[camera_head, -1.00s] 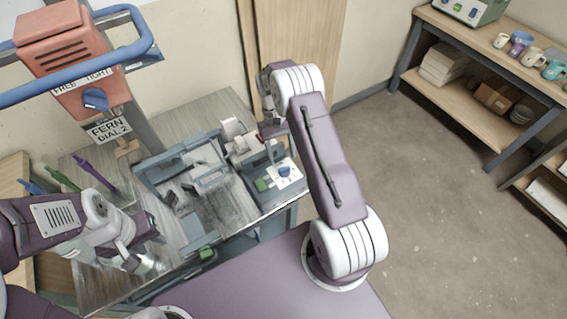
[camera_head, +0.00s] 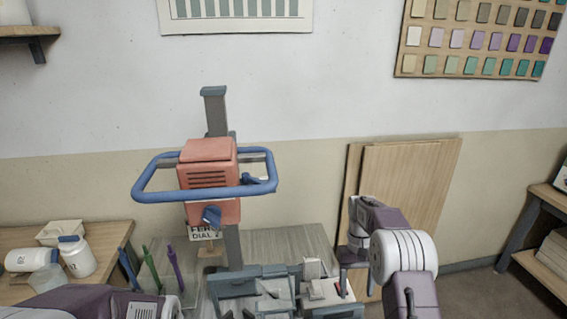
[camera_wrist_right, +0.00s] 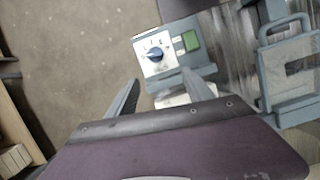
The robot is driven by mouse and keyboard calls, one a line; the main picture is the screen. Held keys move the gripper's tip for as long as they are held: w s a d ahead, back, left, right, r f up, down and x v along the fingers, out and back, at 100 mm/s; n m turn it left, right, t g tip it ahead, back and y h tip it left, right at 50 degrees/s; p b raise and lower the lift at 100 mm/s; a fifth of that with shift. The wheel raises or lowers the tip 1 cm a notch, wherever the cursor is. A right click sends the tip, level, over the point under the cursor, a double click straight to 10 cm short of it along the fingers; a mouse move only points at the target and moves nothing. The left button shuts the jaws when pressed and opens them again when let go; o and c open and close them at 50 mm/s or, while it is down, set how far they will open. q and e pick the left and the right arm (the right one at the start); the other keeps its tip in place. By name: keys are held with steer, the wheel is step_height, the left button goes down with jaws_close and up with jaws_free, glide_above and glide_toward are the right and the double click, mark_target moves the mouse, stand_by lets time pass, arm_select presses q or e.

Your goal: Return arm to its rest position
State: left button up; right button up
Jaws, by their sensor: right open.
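My right arm (camera_head: 405,270) rises at the right of the head view, bent, with its wrist beside the wooden panels. My right gripper (camera_head: 350,257) hangs from it, small and partly hidden, at the right end of the bench. In the right wrist view the right gripper (camera_wrist_right: 161,80) is open, its two grey fingers apart with nothing held between them. A dial panel (camera_wrist_right: 153,54) with a blue knob and a green button lies beyond the fingertips. My left arm (camera_head: 90,302) shows at the lower left edge; its gripper is out of frame.
The grey bench (camera_head: 290,242) carries a metal frame (camera_head: 237,285). A red box (camera_head: 209,170) with a blue loop handle (camera_head: 160,195) stands on a post. Wooden panels (camera_head: 420,190) lean on the wall. Floor (camera_wrist_right: 60,60) beside the bench is clear.

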steer(key=s+a+r, duration=0.3)
steer(key=s+r, duration=0.1)
steer(key=r, duration=0.2)
steer(key=s+a+f+t, duration=0.1)
steer(key=s+f+t, duration=0.1)
steer(key=s, duration=0.5)
steer(key=s+a+f+t, duration=0.2)
steer(key=s+f, duration=0.1)
steer(key=s, duration=0.4)
steer(key=shift+s+a+t, duration=0.2)
steer(key=shift+a+t, duration=0.05)
steer(key=shift+t, duration=0.05)
steer(key=shift+s, duration=0.1)
stand_by(0.4)
